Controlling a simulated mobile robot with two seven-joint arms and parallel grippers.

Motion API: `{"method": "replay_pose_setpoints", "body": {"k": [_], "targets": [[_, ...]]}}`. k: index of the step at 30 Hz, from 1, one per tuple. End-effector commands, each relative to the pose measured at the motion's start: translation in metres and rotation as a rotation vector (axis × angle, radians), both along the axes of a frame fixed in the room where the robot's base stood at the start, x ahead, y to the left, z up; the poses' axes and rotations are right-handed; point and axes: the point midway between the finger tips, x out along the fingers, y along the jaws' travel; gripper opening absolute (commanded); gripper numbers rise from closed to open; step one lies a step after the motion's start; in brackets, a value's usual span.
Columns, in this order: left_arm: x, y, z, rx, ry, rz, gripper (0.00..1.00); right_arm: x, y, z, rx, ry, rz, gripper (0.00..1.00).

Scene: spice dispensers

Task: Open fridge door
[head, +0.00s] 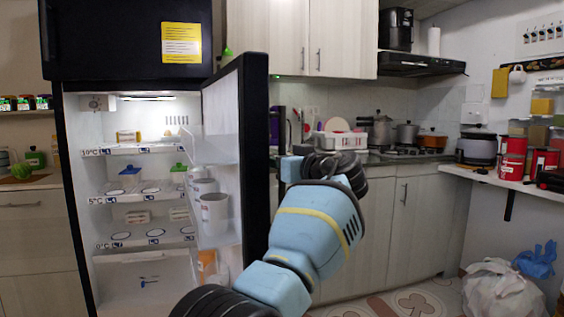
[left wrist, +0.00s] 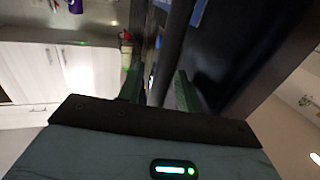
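The fridge (head: 88,200) stands at the left in the head view. Its lower door (head: 254,150) is swung open to the right, showing lit shelves inside and bins on the door's inner side. A light blue arm of mine passes in front of the counter, with its far end beside the door's outer face. No gripper shows in the head view. In the left wrist view my left gripper (left wrist: 158,90) has its two green fingers apart. A dark bar (left wrist: 176,45), possibly the door handle, runs between them; contact is unclear. My right gripper is not visible.
The fridge's closed upper door (head: 120,45) carries a yellow note. Kitchen cabinets (head: 402,215) and a stove stand behind my arm. A wall shelf (head: 500,180) with red tins is at the right. White bags (head: 490,288) lie on the floor at the lower right.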

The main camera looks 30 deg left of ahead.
Motion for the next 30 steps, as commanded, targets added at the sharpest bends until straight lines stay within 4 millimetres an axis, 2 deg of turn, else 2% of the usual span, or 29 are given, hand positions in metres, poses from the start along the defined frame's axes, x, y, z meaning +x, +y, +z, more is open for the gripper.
{"method": "replay_pose_setpoints", "body": {"k": [8,21,30], "targets": [[-0.003,-0.006,0.001,0.002,-0.001,-0.001,0.35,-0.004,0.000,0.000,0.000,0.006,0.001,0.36],[-0.032,-0.058,0.001,0.000,-0.002,-0.001,0.35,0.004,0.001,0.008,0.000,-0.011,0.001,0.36],[-0.038,-0.069,0.000,0.000,0.000,0.000,0.35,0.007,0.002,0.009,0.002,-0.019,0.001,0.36]]}}
